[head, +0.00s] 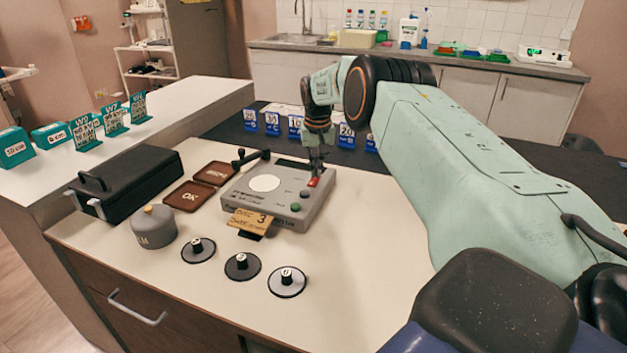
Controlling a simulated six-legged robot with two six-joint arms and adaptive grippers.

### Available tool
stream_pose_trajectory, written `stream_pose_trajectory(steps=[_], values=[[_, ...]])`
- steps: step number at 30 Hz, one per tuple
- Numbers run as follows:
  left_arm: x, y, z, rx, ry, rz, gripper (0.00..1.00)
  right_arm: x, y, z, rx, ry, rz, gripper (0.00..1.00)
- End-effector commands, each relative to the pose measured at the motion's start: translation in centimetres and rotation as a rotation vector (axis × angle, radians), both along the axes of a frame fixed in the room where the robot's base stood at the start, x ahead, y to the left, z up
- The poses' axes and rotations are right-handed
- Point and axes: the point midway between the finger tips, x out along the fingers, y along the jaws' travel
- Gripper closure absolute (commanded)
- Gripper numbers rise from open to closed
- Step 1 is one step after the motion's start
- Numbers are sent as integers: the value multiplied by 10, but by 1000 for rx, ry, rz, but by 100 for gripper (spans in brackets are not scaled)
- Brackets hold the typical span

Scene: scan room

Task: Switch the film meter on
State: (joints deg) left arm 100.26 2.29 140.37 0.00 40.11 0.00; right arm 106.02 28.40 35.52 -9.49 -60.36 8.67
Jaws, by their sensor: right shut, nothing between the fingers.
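The film meter (277,196) is a grey box on the pale counter, with a white round window, a black lever arm at its back left, a dark green and a brighter green button, and a small red switch (314,182) at its right side. A tan card marked 3 sticks out at its front. My right gripper (317,168) points down, shut and empty, just above or at the red switch; I cannot tell whether it touches. I cannot tell which way the switch is set. My left gripper is not in view.
Two brown plates, one marked OK (187,196), lie left of the meter, with a black case (127,180) beyond. A grey pot (154,226) and three round discs (242,266) stand in front. Blue numbered cards (272,123) stand behind. The counter's front right is clear.

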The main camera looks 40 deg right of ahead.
Motion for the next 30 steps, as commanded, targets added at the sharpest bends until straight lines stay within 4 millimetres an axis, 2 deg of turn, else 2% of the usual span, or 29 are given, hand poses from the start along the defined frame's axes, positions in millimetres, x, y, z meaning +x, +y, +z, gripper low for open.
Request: stream_pose_trajectory(steps=[22, 30], values=[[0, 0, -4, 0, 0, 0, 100, 0, 0, -10, 1, 2, 0, 100], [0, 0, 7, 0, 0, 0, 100, -1, 0, 4, 1, 2, 0, 100]])
